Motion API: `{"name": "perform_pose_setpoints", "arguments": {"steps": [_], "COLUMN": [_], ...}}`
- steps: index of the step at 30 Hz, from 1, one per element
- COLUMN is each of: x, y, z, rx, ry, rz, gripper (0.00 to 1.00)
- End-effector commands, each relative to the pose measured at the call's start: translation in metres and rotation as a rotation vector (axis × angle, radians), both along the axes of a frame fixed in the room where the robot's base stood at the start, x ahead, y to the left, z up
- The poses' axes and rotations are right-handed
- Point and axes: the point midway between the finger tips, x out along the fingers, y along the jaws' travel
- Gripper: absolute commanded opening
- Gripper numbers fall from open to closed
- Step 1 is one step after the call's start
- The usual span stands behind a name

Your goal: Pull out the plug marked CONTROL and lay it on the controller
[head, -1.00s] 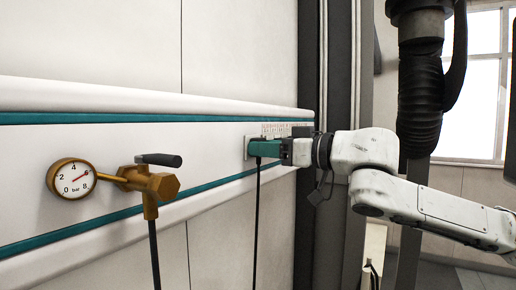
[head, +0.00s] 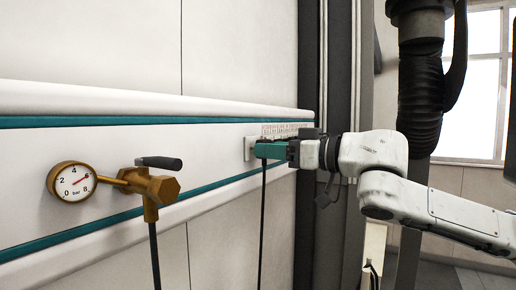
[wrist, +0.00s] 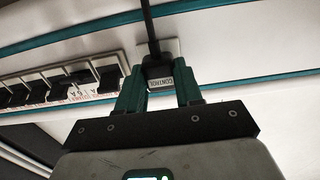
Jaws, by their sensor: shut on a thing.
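The plug marked CONTROL (wrist: 159,75) is dark with a white label and sits between the teal fingers of my gripper (wrist: 160,84) in the wrist view. My gripper is shut on it. In the head view my gripper (head: 270,151) is just off the white socket plate (head: 250,148) on the wall rail, and the fingers mostly hide the plug. The plug's black cable (head: 262,225) hangs straight down. I cannot tell whether the plug's tip is fully clear of the socket. I cannot make out a controller in either view.
A row of black switches or sockets (wrist: 70,82) on white plates lies beside the plug. A brass valve (head: 150,185) with a pressure gauge (head: 74,182) and a hose stands out from the rail at left. A dark upright post (head: 345,70) stands beyond the rail's end.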

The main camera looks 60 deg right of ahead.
Motion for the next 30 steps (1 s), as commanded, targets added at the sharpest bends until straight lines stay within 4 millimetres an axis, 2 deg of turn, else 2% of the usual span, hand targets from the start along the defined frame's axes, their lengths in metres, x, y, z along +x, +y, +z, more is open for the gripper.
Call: {"name": "perform_pose_setpoints", "arguments": {"steps": [30], "x": [-0.037], "y": [0.002], "z": [0.001], "rx": [-0.001], "ry": [-0.001], "rz": [0.000], "gripper": [0.00]}}
